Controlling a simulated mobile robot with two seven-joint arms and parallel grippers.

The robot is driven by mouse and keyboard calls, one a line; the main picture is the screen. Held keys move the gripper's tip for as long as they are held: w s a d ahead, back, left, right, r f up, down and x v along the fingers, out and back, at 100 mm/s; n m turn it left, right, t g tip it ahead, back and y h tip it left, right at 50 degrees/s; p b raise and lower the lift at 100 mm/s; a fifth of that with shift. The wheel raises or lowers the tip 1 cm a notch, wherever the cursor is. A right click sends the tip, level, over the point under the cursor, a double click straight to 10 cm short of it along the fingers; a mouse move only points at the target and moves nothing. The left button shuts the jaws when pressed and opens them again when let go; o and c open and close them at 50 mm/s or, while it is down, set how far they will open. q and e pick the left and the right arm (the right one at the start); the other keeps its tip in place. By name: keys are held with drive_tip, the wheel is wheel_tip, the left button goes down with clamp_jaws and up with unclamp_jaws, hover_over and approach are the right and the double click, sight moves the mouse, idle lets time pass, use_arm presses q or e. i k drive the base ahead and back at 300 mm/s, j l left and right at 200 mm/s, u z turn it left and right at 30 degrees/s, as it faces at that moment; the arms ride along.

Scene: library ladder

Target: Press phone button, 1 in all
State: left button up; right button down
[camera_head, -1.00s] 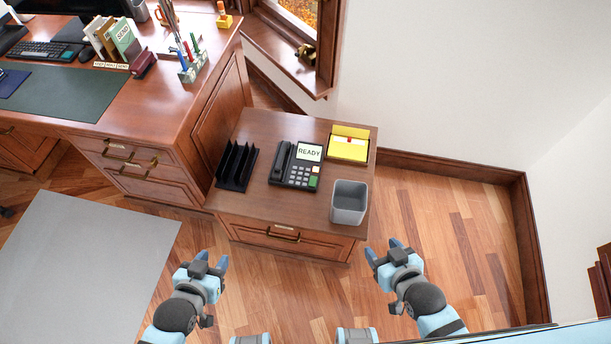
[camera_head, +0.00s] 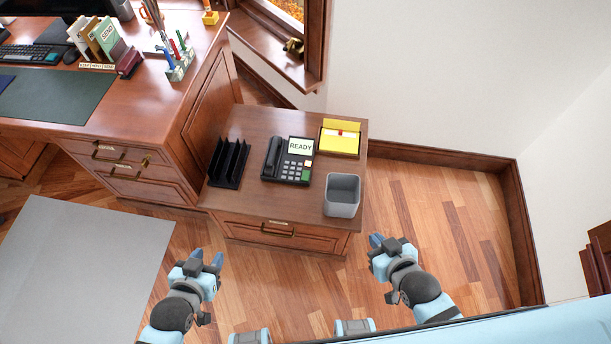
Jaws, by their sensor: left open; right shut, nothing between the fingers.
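A black desk phone (camera_head: 287,160) sits on the small wooden side cabinet (camera_head: 258,205). Its screen (camera_head: 301,146) reads READY, and a keypad with a green button (camera_head: 305,175) shows below it. The handset (camera_head: 272,157) lies on the phone's left side. My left gripper (camera_head: 208,258) is open and empty, in front of the cabinet and to its left. My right gripper (camera_head: 375,243) is shut and empty, in front of the cabinet's right side. Both grippers are apart from the phone.
A black file rack (camera_head: 228,163) stands left of the phone. A grey bin (camera_head: 342,195) stands at the cabinet's front right, and a yellow note box (camera_head: 340,139) behind it. A large desk (camera_head: 150,100) is at left. Floor right of the cabinet is clear.

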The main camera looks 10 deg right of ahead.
sight(304, 177)
drive_tip(key=i+j+z, duration=0.15)
drive_tip(key=j, duration=0.3)
drive_tip(key=i+j+z, duration=0.15)
drive_tip(key=j, duration=0.3)
drive_tip(key=i+j+z, duration=0.15)
drive_tip(key=j, duration=0.3)
drive_tip(key=i+j+z, duration=0.15)
drive_tip(key=j, duration=0.35)
drive_tip(key=j+z, duration=0.15)
drive_tip(key=j, duration=0.35)
